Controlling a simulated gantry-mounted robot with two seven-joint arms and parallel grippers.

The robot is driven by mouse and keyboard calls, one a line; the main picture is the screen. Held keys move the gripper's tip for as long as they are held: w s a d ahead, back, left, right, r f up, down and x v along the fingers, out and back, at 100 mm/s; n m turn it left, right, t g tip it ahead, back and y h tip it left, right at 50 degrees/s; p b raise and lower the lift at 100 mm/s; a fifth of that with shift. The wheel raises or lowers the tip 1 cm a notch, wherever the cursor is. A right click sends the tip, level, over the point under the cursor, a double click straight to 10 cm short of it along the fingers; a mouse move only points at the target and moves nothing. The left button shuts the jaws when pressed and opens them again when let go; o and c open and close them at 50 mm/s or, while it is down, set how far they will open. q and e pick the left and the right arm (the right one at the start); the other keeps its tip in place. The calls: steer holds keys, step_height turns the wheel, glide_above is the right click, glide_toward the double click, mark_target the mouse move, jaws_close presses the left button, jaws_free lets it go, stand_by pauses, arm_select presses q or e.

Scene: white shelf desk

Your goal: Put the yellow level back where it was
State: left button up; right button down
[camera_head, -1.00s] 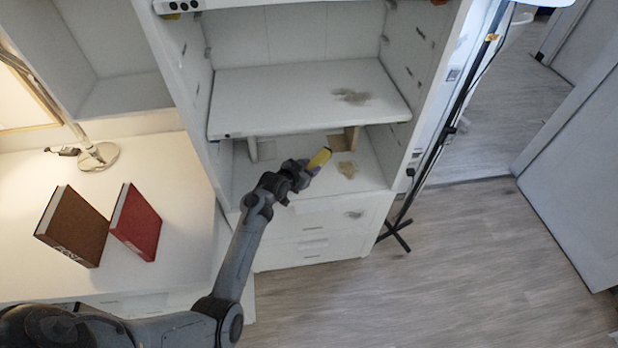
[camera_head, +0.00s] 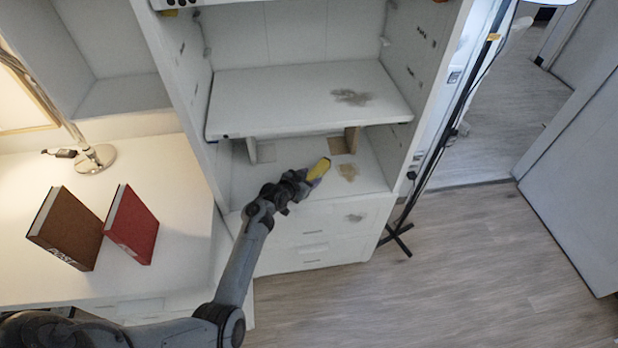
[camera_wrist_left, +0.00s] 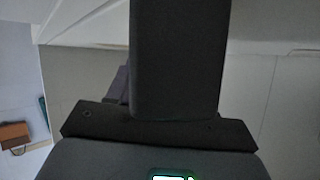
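The yellow level (camera_head: 319,169) shows as a short yellow piece at the tip of my left gripper (camera_head: 309,178). The gripper looks shut on it and holds it tilted, in front of the lower compartment of the white shelf unit. Whether the level touches any surface cannot be told. In the left wrist view, a dark part of my gripper fills the middle and the level cannot be seen. My right gripper is not in view.
The middle shelf board (camera_head: 300,100) overhangs the lower compartment, which has two small upright supports (camera_head: 353,139) inside. Drawers (camera_head: 330,235) lie below. A brown book (camera_head: 66,229) and a red book (camera_head: 131,225) are on the desk at left. A black stand (camera_head: 397,236) is at right.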

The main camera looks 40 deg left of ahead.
arm_select(q)
steer(key=shift+o, duration=0.8)
steer(key=shift+r, duration=0.15)
steer(key=shift+s+r+p, duration=0.2)
steer(key=shift+s+p, duration=0.05)
steer(key=shift+p, duration=0.05)
steer(key=a+p+v, duration=0.1)
steer(key=p+v, duration=0.3)
steer(key=v, duration=0.7)
steer(key=s+d+r+g, duration=0.1)
steer(key=s+d+g, duration=0.3)
steer(key=s+d, duration=0.6)
steer(key=s+d+r+m+g+h, duration=0.1)
steer(key=s+d+g, duration=0.4)
steer(key=s+d, duration=0.5)
steer(key=s, duration=0.7)
steer(key=shift+s+d, duration=0.2)
steer(key=shift+s, duration=0.2)
